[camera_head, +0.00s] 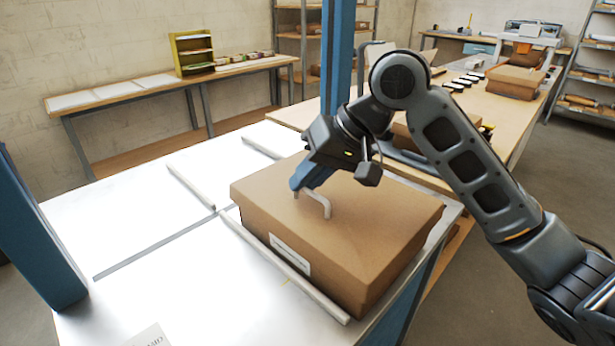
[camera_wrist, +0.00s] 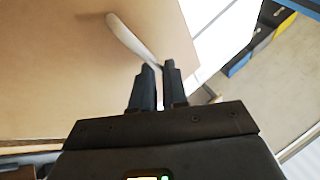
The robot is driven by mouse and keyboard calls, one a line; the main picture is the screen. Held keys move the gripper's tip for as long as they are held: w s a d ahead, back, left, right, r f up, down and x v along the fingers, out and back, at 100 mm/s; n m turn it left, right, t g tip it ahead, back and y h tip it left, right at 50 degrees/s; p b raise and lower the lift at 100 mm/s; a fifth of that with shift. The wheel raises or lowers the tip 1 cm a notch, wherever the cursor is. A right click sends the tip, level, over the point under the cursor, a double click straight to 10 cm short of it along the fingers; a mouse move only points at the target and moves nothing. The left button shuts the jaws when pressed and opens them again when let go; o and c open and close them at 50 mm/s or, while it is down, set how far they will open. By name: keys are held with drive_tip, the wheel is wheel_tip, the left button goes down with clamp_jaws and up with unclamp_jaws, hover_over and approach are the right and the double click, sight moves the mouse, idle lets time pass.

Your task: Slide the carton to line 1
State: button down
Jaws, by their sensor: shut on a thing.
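The brown carton (camera_head: 335,222) sits on the right part of the white table, with a white label (camera_head: 290,256) on its near side and a pale handle (camera_head: 318,200) on its lid. My gripper (camera_head: 297,188) is shut on one end of the handle. In the wrist view my gripper's dark fingers (camera_wrist: 161,70) close around the handle (camera_wrist: 128,38), above the carton lid (camera_wrist: 60,70). A thin grey line (camera_head: 155,247) runs across the white table (camera_head: 130,215) to the left of the carton. I cannot read which line is line 1.
A low rail (camera_head: 285,268) runs along the carton's near left side. Another rail (camera_head: 190,186) and a third (camera_head: 262,148) lie farther back. A blue post (camera_head: 337,55) stands behind. Another carton (camera_head: 515,80) is at the back right.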

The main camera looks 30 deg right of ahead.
drive_tip(key=w+a+p, duration=0.2)
drive_tip(key=w, duration=0.5)
drive_tip(key=w+a+p, duration=0.2)
drive_tip(key=w, duration=0.4)
drive_tip(key=shift+w+a, duration=0.25)
drive_tip(key=shift+w, duration=0.1)
drive_tip(key=c, duration=0.6)
unclamp_jaws()
idle(1.5)
drive_tip(key=shift+f, duration=0.1)
wheel_tip(320, 180, up, 6)
drive_tip(key=p, duration=0.6)
idle(0.4)
